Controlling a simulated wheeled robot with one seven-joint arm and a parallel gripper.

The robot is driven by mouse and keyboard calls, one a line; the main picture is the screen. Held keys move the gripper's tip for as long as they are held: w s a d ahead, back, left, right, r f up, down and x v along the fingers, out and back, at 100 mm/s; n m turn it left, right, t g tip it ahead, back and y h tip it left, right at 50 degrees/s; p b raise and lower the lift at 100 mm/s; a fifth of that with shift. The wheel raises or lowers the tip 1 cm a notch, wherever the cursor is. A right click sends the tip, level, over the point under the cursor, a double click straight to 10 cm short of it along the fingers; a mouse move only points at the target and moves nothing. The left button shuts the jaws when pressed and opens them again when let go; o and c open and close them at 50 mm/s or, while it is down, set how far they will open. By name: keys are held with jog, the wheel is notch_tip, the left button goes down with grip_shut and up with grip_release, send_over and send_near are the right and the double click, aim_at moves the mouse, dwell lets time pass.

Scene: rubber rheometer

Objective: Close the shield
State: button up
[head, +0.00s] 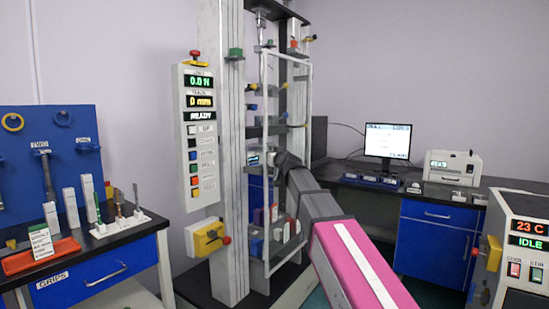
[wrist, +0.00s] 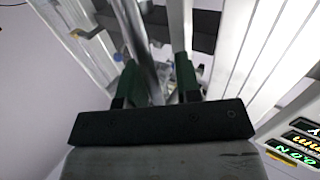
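The shield (head: 265,100) is a tall, clear panel in a thin pale frame on the front of the test machine, in the head view. It looks swung out at an angle from the machine's columns, but I cannot tell how far. My gripper (wrist: 156,65) is at about mid-height of the shield; in the head view my wrist hides most of it. In the wrist view its two green fingers stand apart. A grey bar (wrist: 138,45), seemingly part of the shield, runs between them, nearer the left finger, with a gap on the right. No firm grip shows.
The machine's column (head: 229,150) carries a control panel (head: 196,110) reading READY and a yellow box with a red knob (head: 209,237). A blue grips bench (head: 95,275) stands at left. A desk with a monitor (head: 388,140) and a 23 C unit (head: 525,235) are at right.

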jog(key=v, duration=1.1)
jog(key=shift+w, duration=0.1)
